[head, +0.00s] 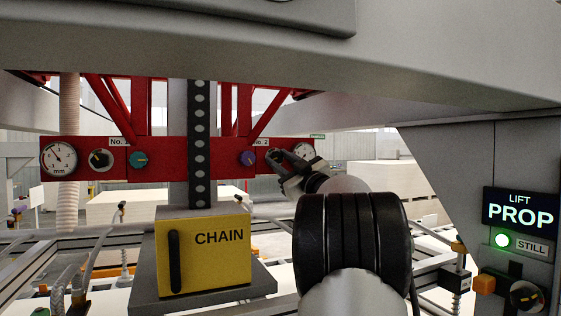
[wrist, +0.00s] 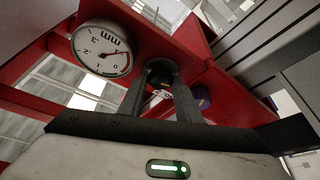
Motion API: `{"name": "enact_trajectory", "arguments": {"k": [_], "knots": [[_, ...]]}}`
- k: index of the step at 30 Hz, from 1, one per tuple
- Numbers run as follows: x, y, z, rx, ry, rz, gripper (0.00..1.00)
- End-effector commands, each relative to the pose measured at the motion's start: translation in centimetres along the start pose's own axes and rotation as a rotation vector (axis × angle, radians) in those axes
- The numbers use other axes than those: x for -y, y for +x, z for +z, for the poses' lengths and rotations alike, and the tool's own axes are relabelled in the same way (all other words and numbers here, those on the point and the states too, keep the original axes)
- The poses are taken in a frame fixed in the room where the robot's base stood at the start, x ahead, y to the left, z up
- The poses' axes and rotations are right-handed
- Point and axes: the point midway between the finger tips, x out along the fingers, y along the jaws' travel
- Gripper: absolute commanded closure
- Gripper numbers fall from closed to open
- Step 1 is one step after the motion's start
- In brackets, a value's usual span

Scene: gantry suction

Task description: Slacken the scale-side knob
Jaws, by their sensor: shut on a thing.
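The scale-side knob (wrist: 160,72) is dark and sits on the red beam between the round mm gauge and a purple knob. My gripper (wrist: 160,76) is shut on it, with one finger on each side, and the fingers hide much of it. In the head view my gripper (head: 274,158) reaches the No. 2 end of the beam and covers the knob. The mm gauge (wrist: 102,47) is close beside the fingers in the wrist view; in the head view the gauge (head: 304,149) is partly covered. The purple knob (head: 247,158) is just left of my gripper, and clear of it.
The red beam (head: 213,158) also carries a teal knob (head: 138,159), a black knob (head: 99,159) and another gauge (head: 58,158) at left. A yellow CHAIN box (head: 204,258) stands below. At right, a LIFT PROP display (head: 520,212) has a green lamp beside STILL.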

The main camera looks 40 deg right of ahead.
Motion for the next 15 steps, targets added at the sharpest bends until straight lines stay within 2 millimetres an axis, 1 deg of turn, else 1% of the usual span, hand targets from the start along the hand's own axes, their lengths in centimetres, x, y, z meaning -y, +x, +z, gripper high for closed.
{"name": "enact_trajectory", "arguments": {"k": [8,9,10,15], "knots": [[0.00,-0.02,0.07,0.001,0.000,0.000,0.92],[0.00,-0.02,0.06,0.001,0.000,0.000,0.68],[0.00,-0.02,0.07,0.001,0.000,0.000,0.63],[0.00,-0.01,0.04,0.001,0.000,0.000,0.62]]}}
